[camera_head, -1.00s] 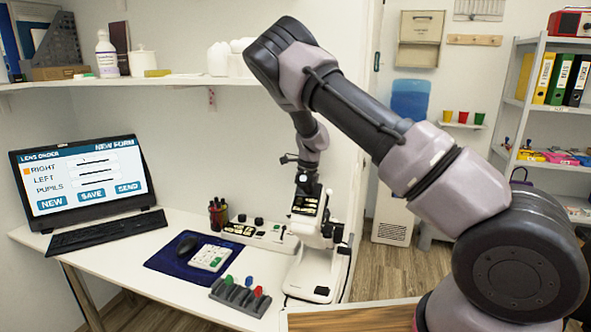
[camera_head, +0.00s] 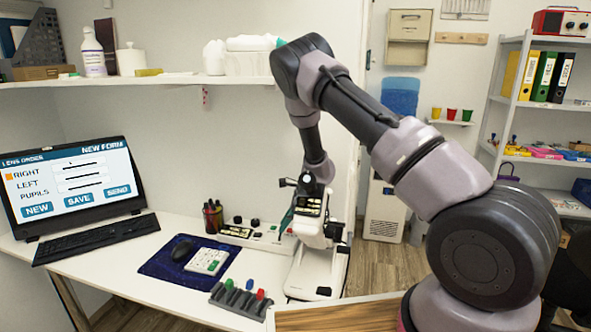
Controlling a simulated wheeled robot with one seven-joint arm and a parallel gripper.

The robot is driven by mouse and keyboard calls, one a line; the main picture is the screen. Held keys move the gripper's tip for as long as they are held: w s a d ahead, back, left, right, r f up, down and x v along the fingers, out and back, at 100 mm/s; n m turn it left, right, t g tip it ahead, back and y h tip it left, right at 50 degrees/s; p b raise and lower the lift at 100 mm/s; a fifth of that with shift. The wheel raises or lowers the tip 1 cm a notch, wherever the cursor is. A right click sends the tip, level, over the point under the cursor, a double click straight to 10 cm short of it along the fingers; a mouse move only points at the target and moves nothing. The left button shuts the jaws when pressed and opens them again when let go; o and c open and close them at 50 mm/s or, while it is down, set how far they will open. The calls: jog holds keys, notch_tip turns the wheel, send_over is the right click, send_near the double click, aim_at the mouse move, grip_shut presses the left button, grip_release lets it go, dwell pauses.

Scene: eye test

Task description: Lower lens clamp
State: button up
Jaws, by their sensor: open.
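The white lens-measuring instrument (camera_head: 318,280) stands on the right part of the white desk, with a dark panel on its upper part. The lens clamp is too small to make out on it. My arm reaches over from the right and bends down. My gripper (camera_head: 306,187) is at the top of the instrument, just above the dark panel. It is open; its fingers are small and blend with the dark parts behind, and I cannot tell whether they touch anything. A thin teal piece (camera_head: 287,219) shows at the instrument's left side.
Left of the instrument are a control box (camera_head: 253,235), a pen cup (camera_head: 213,217) and a rack with coloured pieces (camera_head: 239,300). A mouse and keypad lie on a blue mat (camera_head: 160,262). A shelf (camera_head: 150,81) hangs above the desk.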

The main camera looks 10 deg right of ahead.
jog(key=x, duration=0.3)
jog(key=shift+a+f, duration=0.15)
jog(key=shift+f, duration=0.25)
jog(key=shift+w+a, duration=0.1)
jog(key=shift+a, duration=0.2)
jog(key=shift+a+r+g+h, duration=0.15)
jog(key=shift+g+h, duration=0.15)
jog(key=shift+h, duration=0.2)
jog(key=shift+w+a+g+h, duration=0.15)
jog(key=shift+a+g+h, duration=0.2)
jog(key=shift+h, duration=0.7)
jog(key=shift+w+a+g+h, duration=0.15)
jog(key=shift+a+g+h, duration=0.15)
jog(key=shift+h, duration=0.75)
